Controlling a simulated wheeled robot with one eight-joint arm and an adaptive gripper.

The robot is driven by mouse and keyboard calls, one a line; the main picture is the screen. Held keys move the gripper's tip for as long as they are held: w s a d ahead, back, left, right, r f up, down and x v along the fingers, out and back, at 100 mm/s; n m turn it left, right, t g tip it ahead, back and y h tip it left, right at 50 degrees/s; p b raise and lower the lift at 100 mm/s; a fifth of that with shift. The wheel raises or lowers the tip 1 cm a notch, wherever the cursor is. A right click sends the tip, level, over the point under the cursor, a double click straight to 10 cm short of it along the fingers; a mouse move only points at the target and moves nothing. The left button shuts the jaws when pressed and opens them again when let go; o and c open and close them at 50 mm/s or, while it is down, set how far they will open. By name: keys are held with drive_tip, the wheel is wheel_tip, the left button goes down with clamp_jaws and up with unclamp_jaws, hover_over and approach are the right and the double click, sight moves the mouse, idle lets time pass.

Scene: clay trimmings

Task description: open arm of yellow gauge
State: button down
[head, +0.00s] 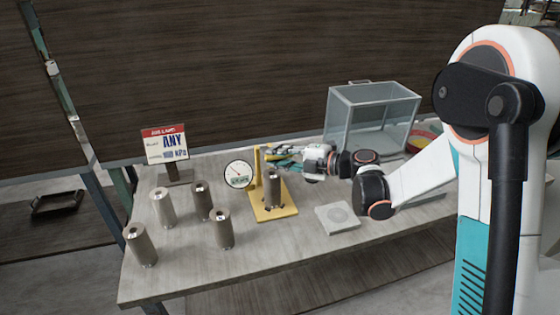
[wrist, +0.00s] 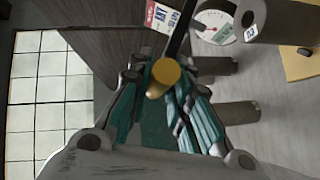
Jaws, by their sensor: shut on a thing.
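The yellow gauge has a flat base (head: 268,213), an upright post (head: 258,165) and a round white dial (head: 239,175). A grey-brown clay cylinder (head: 272,190) stands upright on its base. My gripper (head: 278,155) is beside the top of the post, above and behind the cylinder. In the wrist view my teal fingers (wrist: 160,78) are shut around a yellow knob (wrist: 167,72) at the end of a dark bar. The dial (wrist: 213,26) and part of the yellow base (wrist: 301,45) also show there. The fingers hide part of the knob.
Several clay cylinders (head: 163,206) stand left of the gauge. A sign (head: 165,146) stands behind them. A grey square block (head: 338,217) lies to the right, and a glass-sided box (head: 372,115) stands at the back right. The front table edge is clear.

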drive_tip(key=w+r+p, duration=0.1)
drive_tip(key=r, duration=0.1)
drive_tip(key=w+r+m+g+h+p, duration=0.1)
drive_tip(key=r+p, duration=0.1)
drive_tip(key=w+a+r+m+g+h+p, duration=0.1)
drive_tip(key=w+r+p, duration=0.1)
drive_tip(key=shift+a+r, duration=0.1)
drive_tip(key=shift+r, duration=0.3)
drive_tip(key=w+a+r+m+g+h+p, duration=0.1)
drive_tip(key=w+r+p, duration=0.3)
drive_tip(key=w, duration=0.4)
drive_tip(key=shift+a+r+m+g, duration=0.3)
drive_tip(key=shift+a+m+g, duration=0.25)
drive_tip(key=shift+g, duration=0.25)
drive_tip(key=c, duration=1.6)
unclamp_jaws()
drive_tip(key=shift+o, duration=0.6)
drive_tip(key=shift+w+a+f, duration=0.1)
drive_tip(key=shift+w, duration=0.05)
